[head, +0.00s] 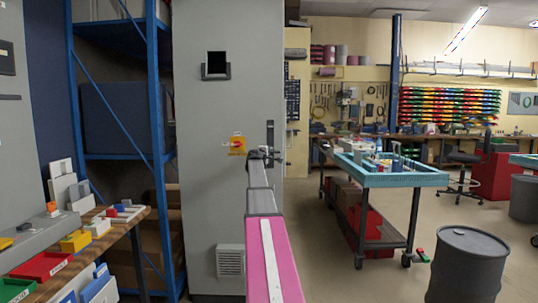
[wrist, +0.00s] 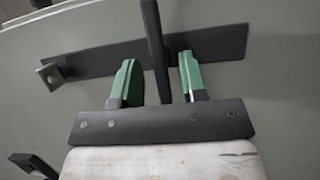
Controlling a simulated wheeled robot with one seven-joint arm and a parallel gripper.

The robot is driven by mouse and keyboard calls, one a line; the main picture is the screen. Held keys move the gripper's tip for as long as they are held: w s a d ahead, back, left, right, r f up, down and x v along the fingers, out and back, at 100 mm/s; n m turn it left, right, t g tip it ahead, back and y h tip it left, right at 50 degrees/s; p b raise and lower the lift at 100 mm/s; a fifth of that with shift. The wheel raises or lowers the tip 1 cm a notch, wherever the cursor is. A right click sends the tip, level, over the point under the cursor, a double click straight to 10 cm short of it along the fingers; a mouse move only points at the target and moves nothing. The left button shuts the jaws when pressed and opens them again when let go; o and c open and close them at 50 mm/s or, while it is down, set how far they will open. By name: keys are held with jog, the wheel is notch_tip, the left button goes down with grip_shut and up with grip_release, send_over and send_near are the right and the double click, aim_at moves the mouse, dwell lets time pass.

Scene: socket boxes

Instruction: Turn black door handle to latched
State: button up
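The black door handle (head: 270,133) is on the right edge of a tall grey cabinet door (head: 210,140). In the head view it stands upright. In the wrist view the black handle (wrist: 152,28) is a bar crossing a long dark backplate (wrist: 95,60). My gripper (wrist: 157,68) has green fingers, one on each side of the handle bar, with a gap showing on both sides. It is open around the handle and not closed on it. In the head view my arm hides part of the door, and my gripper's fingers are too small to make out.
A blue shelf rack (head: 155,100) and a wooden table (head: 130,222) with coloured parts stand at the left. A turquoise-topped workbench (head: 390,180) and a grey drum (head: 467,265) stand at the right. Open floor lies between the cabinet and the workbench.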

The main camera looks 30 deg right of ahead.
jog(key=shift+w+d, duration=0.2)
jog(key=shift+d, duration=0.15)
grip_shut()
